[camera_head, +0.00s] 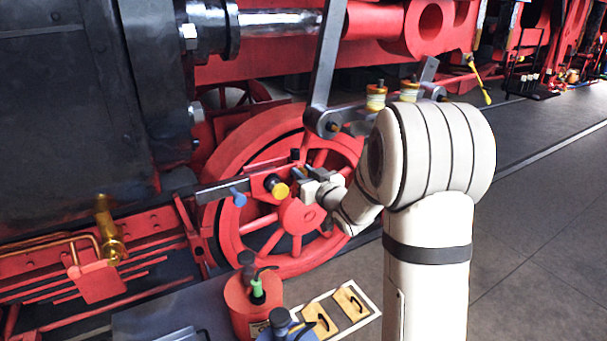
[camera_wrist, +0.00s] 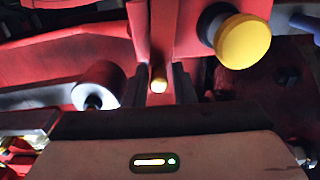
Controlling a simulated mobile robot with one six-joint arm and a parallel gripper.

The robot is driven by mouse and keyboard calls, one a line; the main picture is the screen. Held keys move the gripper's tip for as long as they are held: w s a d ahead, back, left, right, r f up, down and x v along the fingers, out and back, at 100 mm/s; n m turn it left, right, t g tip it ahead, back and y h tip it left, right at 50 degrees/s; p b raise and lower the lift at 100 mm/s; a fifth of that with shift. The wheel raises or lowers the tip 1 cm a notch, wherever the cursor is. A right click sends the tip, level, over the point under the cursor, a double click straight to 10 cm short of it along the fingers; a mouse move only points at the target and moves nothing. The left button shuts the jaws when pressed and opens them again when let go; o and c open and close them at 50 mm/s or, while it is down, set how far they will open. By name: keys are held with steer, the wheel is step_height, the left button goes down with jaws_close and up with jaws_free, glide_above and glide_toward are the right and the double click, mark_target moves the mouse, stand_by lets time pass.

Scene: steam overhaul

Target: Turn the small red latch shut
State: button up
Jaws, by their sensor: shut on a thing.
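The small red latch (camera_wrist: 158,98) is a narrow red piece between the two dark fingers of my gripper (camera_wrist: 158,88) in the wrist view. My gripper (camera_head: 303,176) is shut on the latch, in front of the big red wheel (camera_head: 222,228). In the head view the fingers and wrist hide the latch. A red block with a yellow round knob (camera_head: 280,190) is just left of my gripper; the knob (camera_wrist: 243,41) is at the upper right in the wrist view. I cannot tell how far the latch is turned.
A blue knob (camera_head: 238,197) sits on the bar to the left. A grey rod (camera_head: 326,60) slopes down above my gripper. Below stand a red can (camera_head: 242,308) and a board with two wooden plates (camera_head: 352,302). Open floor (camera_head: 545,220) lies to the right.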

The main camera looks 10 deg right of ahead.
jaws_close()
steer(key=shift+d+f+m+b, duration=0.2)
steer(key=shift+m+b, duration=0.1)
steer(key=shift+m, duration=0.3)
steer(key=shift+w+d+f+m, duration=0.15)
steer(key=shift+d+f+m, duration=0.35)
steer(key=shift+m, duration=1.95)
steer(key=shift+w+d+f+m, duration=0.1)
steer(key=shift+d+f+m, duration=0.4)
steer(key=shift+m, duration=1.9)
steer(key=shift+w+d+f+m, duration=0.2)
steer(key=shift+f+m, duration=0.55)
steer(key=shift+m, duration=1.7)
steer(key=shift+s+f, duration=0.1)
